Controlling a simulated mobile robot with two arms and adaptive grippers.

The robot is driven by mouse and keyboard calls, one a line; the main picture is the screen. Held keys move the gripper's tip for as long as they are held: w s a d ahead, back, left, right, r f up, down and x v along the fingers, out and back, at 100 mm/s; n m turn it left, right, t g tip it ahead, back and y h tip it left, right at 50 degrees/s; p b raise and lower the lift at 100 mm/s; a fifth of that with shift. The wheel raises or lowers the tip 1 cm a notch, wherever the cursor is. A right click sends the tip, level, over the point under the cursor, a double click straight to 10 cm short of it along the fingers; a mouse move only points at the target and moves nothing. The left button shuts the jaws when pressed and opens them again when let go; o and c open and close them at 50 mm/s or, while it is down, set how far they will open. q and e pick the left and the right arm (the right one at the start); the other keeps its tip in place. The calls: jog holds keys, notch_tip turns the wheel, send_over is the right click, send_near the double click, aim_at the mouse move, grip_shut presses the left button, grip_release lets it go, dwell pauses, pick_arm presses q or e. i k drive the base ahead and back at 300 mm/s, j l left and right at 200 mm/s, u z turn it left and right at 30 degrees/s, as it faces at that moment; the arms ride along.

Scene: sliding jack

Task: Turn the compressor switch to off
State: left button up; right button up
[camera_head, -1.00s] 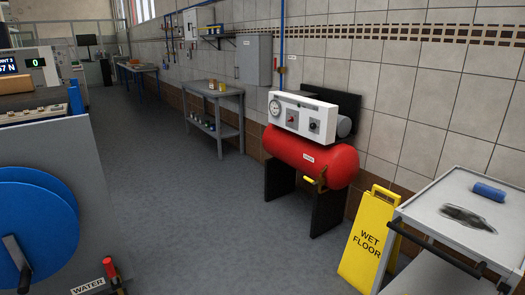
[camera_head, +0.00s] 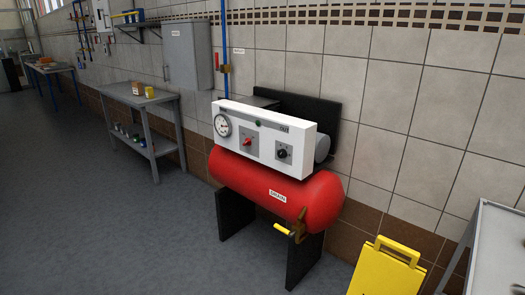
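The compressor has a red tank (camera_head: 262,186) on dark legs, with a white control panel (camera_head: 268,130) on top. The panel carries a round gauge (camera_head: 222,125) at left, a red knob (camera_head: 247,142) on a grey plate in the middle, and a black knob (camera_head: 282,153) on a grey plate at right. A small green light or button (camera_head: 258,122) sits near the top edge. The panel lettering is too small to read surely, so I cannot tell which knob is the switch or its setting. Neither of my grippers shows in this view.
A yellow floor sign (camera_head: 387,270) and a metal cart (camera_head: 497,245) stand at the right. A grey table (camera_head: 140,98) stands at the left wall. The floor (camera_head: 110,225) before the compressor is clear.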

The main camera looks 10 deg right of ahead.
aim_at(248, 142)
jog(key=i+j+z, duration=0.2)
jog(key=i, duration=0.3)
jog(key=i+j+z, duration=0.2)
jog(key=i, duration=0.25)
jog(key=i+j+z, duration=0.25)
jog(key=i, duration=0.25)
jog(key=l, duration=0.1)
